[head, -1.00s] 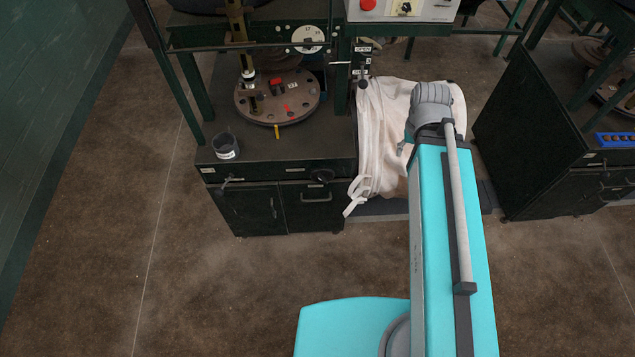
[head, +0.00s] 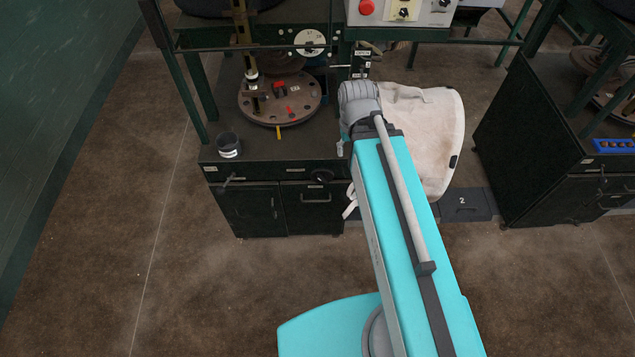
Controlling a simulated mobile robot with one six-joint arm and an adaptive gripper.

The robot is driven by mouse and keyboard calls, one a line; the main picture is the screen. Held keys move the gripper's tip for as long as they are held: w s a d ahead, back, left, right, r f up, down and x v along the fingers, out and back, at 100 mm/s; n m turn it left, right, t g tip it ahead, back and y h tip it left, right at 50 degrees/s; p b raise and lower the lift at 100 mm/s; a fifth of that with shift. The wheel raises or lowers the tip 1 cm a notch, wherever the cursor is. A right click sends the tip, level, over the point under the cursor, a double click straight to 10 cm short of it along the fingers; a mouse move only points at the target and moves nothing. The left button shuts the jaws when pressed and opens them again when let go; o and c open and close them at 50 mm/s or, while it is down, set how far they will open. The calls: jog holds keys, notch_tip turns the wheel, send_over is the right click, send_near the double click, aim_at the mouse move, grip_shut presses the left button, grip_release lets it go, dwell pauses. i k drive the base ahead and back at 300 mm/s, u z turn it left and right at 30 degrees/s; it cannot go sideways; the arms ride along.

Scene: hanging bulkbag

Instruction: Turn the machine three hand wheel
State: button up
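A dark green machine bench (head: 265,165) stands at the upper middle in the head view. I cannot read a machine number on this bench. My turquoise arm reaches up from the bottom right, and its grey joint is beside the bench's right side. My gripper cannot be made out; it is hidden beyond the arm's grey joint, so its distance from the wheel does not show.
A round plate (head: 279,100) with coloured parts and a dark cup (head: 228,145) are on the bench. A white bulk bag (head: 425,140) hangs right of it, by a floor block (head: 466,205) marked 2. Another bench (head: 545,140) stands right. The front floor is clear.

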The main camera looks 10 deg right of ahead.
aim_at(320, 175)
jog(key=k, duration=1.45)
jog(key=z, duration=0.75)
jog(key=i, duration=1)
jog(key=u, duration=0.05)
